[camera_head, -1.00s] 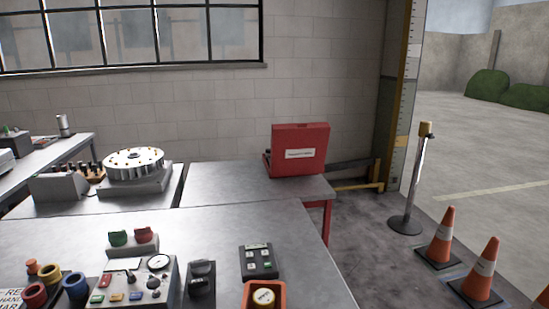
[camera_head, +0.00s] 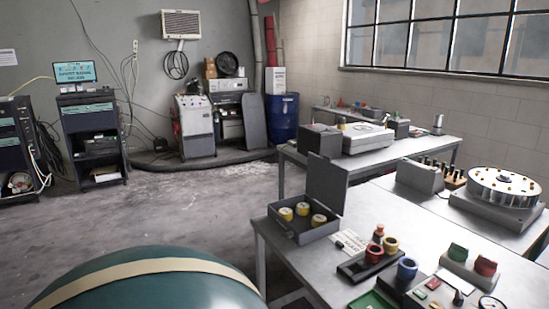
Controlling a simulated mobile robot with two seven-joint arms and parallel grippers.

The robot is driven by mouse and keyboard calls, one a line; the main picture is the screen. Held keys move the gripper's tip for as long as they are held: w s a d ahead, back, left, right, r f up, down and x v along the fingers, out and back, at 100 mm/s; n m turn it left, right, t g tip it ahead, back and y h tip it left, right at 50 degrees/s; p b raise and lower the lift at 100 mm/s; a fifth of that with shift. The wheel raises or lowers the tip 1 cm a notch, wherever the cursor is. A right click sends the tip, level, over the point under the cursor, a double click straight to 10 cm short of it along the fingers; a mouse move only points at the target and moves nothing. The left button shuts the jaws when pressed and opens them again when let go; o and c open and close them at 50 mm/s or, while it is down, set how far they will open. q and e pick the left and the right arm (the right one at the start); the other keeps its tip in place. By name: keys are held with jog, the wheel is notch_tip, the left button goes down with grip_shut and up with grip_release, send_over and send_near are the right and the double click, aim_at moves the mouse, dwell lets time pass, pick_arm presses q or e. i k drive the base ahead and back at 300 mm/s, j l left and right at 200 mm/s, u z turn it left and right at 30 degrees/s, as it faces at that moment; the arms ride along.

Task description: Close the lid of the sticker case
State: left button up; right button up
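A grey case (camera_head: 275,219) with its lid (camera_head: 327,184) standing raised sits at the left corner of the near metal table. Several round yellow pieces with pale tops (camera_head: 302,208) lie inside it. No lettering on it can be read, so I cannot tell for sure that it is the sticker case. The red lidded case from the earlier frame is out of view now. Neither of my grippers is in view.
The near table (camera_head: 381,208) also holds red, yellow and blue ring pieces (camera_head: 407,268), green and red knobs (camera_head: 486,264) and a round drum (camera_head: 505,187). A teal rounded body (camera_head: 150,285) fills the bottom left. The floor (camera_head: 190,210) beyond is open.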

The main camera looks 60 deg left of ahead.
aim_at(327, 182)
jog(key=j+u, duration=0.1)
jog(key=u, duration=1.55)
